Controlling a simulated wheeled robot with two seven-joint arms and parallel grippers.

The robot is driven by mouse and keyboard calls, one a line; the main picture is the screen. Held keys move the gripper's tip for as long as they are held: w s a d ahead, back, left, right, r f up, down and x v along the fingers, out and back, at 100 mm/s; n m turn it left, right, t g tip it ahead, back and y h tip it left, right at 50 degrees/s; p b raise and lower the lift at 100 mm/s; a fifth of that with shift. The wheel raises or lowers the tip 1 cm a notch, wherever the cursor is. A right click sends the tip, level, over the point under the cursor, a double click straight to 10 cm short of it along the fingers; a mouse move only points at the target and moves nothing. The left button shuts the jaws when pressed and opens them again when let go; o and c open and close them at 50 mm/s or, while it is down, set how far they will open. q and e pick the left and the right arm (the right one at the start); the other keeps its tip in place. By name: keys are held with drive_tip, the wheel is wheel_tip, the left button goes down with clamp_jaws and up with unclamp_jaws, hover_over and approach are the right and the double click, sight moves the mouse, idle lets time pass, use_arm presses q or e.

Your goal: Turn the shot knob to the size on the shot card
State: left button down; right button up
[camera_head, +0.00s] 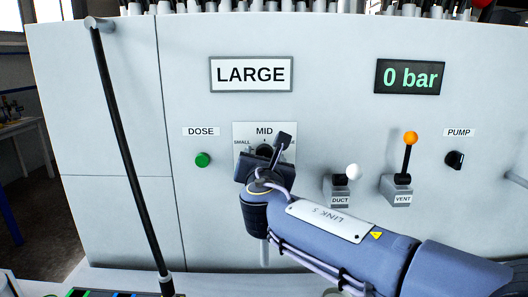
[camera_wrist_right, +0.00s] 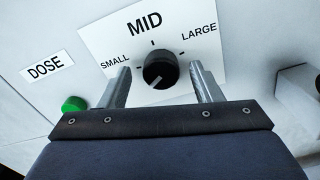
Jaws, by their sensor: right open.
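The shot card (camera_head: 251,74) on the white panel reads LARGE. Below it is the dial plate (camera_head: 240,129), marked SMALL, MID and LARGE. The black shot knob (camera_wrist_right: 160,68) sits at the middle of this plate; in the head view my gripper partly covers it. A pale line on the knob's face runs toward its lower left in the right wrist view, at none of the three tick marks. My right gripper (camera_wrist_right: 163,74) is open, with one finger on each side of the knob and visible gaps between. My left gripper is not in view.
A green DOSE button (camera_head: 203,160) is left of the dial. The DUCT lever (camera_head: 353,171), the orange-tipped VENT lever (camera_head: 410,138) and the PUMP knob (camera_head: 454,160) are to the right. A display (camera_head: 410,77) reads 0 bar. A long black rod (camera_head: 128,150) slants at left.

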drive_tip(key=shift+w, duration=0.75)
drive_tip(key=shift+d, duration=0.1)
drive_tip(key=c, duration=1)
drive_tip(key=shift+f, duration=0.1)
